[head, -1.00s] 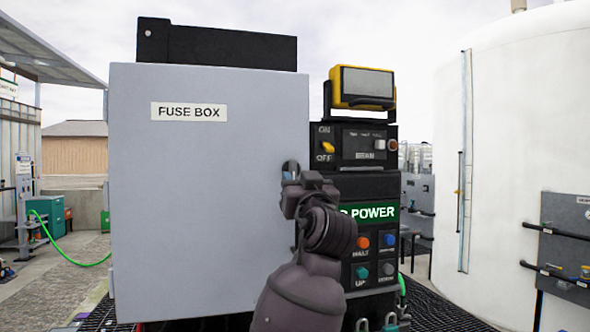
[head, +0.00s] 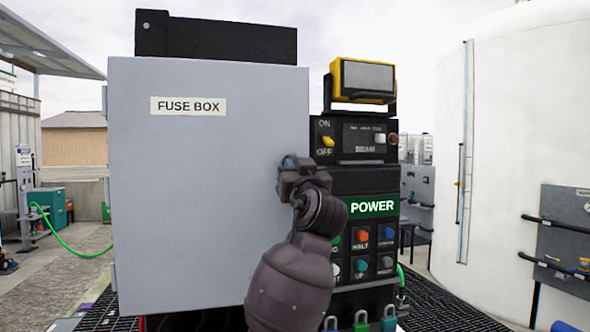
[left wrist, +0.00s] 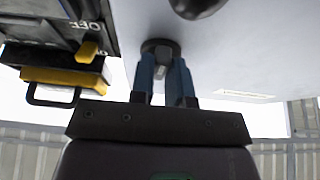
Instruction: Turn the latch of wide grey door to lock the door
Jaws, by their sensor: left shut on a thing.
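The wide grey door (head: 200,200) carries a "FUSE BOX" label (head: 188,106) and faces me; it looks shut, its right edge beside the power panel. My left gripper (head: 290,163) is at the door's right edge, about mid-height, and covers the latch in the head view. In the left wrist view, the latch (left wrist: 160,48) is a dark round base with a lighter grey tab. The two blue fingers of my left gripper (left wrist: 161,75) are shut on that tab, one on each side. Whether the latch is locked I cannot tell. My right gripper is not in view.
Right of the door stands a black power panel (head: 372,180) with an ON/OFF switch (head: 328,141) and several coloured buttons. A yellow-framed lamp (head: 366,78) sits on top. A white tank (head: 520,130) stands further right. Dark grating (head: 450,310) covers the floor below.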

